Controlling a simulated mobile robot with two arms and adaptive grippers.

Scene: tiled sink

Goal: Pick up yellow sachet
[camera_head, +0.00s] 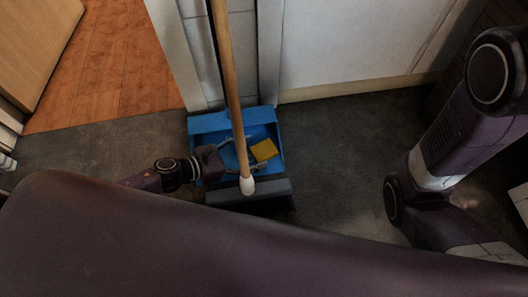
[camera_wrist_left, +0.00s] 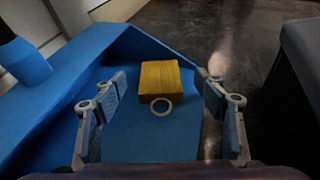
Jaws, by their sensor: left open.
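The yellow sachet (camera_head: 264,150) lies in the blue dustpan (camera_head: 279,129) on the dark floor. In the left wrist view the sachet (camera_wrist_left: 158,80) is near the centre, ahead of and between the fingers. A pale ring (camera_wrist_left: 161,107) shows at its near edge; I cannot tell what it belongs to. My left gripper (camera_head: 242,155) reaches in over the dustpan from the left. It is open and empty, its fingers (camera_wrist_left: 162,88) spread either side of the sachet's line. The wooden pole partly hides the gripper in the head view. My right gripper is out of view.
A wooden pole (camera_head: 226,68) with a white end (camera_head: 247,185) crosses in front of the dustpan. A dark grey block (camera_head: 275,187) lies at the dustpan's near side. A pale wall (camera_head: 350,45) stands behind. Dark floor (camera_head: 335,150) is clear to the right.

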